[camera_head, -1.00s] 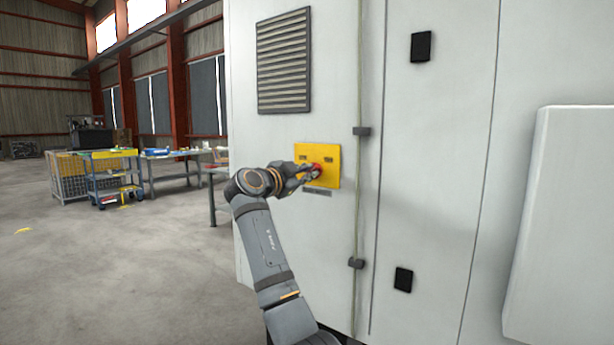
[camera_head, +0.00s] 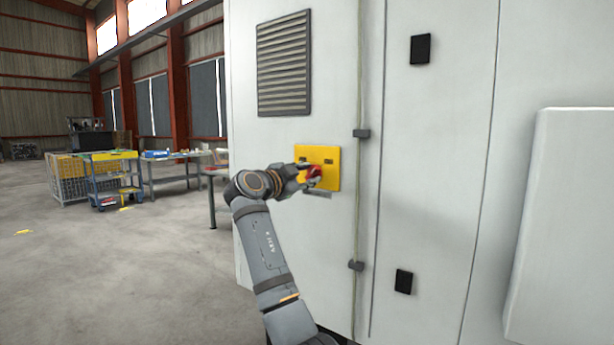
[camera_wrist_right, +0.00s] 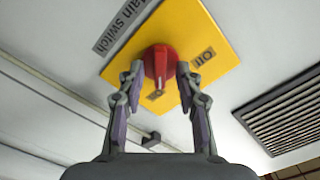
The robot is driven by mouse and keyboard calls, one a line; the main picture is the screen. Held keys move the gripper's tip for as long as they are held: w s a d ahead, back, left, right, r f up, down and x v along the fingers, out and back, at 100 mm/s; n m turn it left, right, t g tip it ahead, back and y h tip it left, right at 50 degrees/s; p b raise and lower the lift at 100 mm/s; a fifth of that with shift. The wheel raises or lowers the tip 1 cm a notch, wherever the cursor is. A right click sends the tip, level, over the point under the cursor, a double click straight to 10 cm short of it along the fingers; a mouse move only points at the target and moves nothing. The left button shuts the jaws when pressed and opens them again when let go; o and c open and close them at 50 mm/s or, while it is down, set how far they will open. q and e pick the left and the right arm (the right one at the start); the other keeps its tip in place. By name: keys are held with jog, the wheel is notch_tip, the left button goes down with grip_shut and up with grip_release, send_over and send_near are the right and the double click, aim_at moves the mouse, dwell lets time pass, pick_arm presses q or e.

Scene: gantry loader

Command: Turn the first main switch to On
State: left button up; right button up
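The main switch is a red rotary knob (camera_head: 314,174) on a yellow plate (camera_head: 331,180) on the white cabinet. In the right wrist view, the red knob (camera_wrist_right: 160,63) has its raised handle pointing down, towards a small, partly hidden label. The other label (camera_wrist_right: 203,57) reads "Off". A grey "Main switch" label (camera_wrist_right: 122,27) is beside the plate. My right gripper (camera_wrist_right: 160,72) is open, with one fingertip on each side of the knob and gaps beside the handle. It is also at the plate in the head view (camera_head: 306,175). My left gripper is out of view.
A blue cart (camera_head: 116,180) and workbenches stand far back left. The floor between is clear.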

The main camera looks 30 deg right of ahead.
jog(key=v, duration=1.2)
jog(key=shift+w, duration=0.1)
